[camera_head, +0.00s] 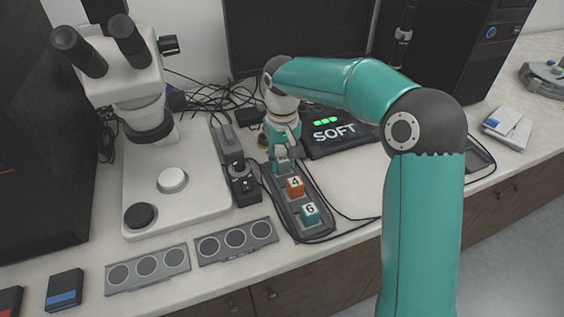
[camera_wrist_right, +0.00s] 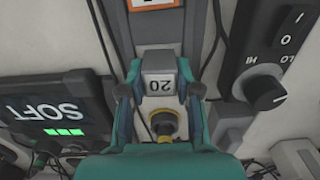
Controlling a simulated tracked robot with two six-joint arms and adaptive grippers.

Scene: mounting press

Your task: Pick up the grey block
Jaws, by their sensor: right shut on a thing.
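The grey block (camera_wrist_right: 158,87), marked 20, is between the two fingers of my right gripper (camera_wrist_right: 160,92) in the wrist view. The number reads upside down there. The fingers are shut on the block's two sides. In the head view the right gripper (camera_head: 281,157) points down at the far end of the dark narrow tray (camera_head: 311,233). The block is mostly hidden by the fingers there, and I cannot tell whether it touches the tray. My left gripper is in neither view.
An orange block (camera_head: 294,187) marked 4 and a teal block (camera_head: 310,213) marked 6 sit in the tray nearer the front. A dark control box with a knob (camera_head: 240,182) stands close left. A SOFT panel (camera_head: 335,132) lies right. A microscope (camera_head: 150,120) stands further left.

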